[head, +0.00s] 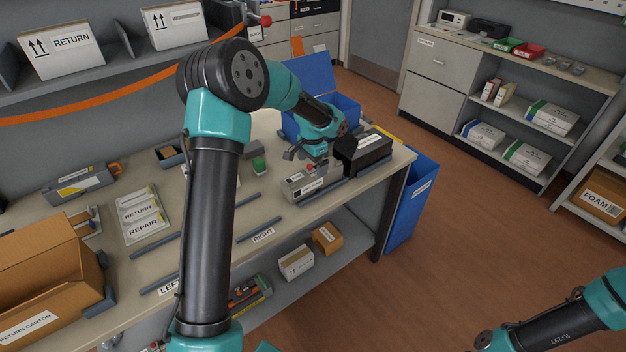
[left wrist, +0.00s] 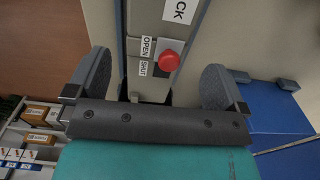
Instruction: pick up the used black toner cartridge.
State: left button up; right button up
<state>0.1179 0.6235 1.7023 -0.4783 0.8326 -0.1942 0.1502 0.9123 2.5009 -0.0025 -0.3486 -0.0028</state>
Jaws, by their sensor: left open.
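A grey cartridge (head: 303,184) with white labels lies at the right part of the table. In the left wrist view the cartridge (left wrist: 146,47) shows a red knob (left wrist: 169,60), OPEN and SHUT labels and a label ending in "CK". My left gripper (head: 317,154) is over the cartridge's knob end, fingers apart. In the left wrist view its fingers (left wrist: 158,82) stand on either side of the cartridge, with gaps visible. Whether they reach down beside it I cannot tell. My right arm (head: 550,330) shows at the lower right; its gripper is out of frame.
A black labelled box (head: 368,149) stands just right of the cartridge. An open blue box (head: 345,107) is behind my gripper. Another grey cartridge (head: 80,186) with a yellow mark, a RETURN/REPAIR card (head: 141,214) and a cardboard carton (head: 45,260) are at the left.

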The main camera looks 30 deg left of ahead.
aim_at(313, 171)
pick_arm(q)
jog(key=shift+f, duration=0.1)
jog(key=shift+s+d+f, duration=0.1)
jog(key=shift+f, duration=1.2)
jog(key=shift+d+f, duration=0.1)
jog(key=shift+f, duration=1.15)
jog(key=shift+c, duration=0.2)
jog(key=c, duration=1.2)
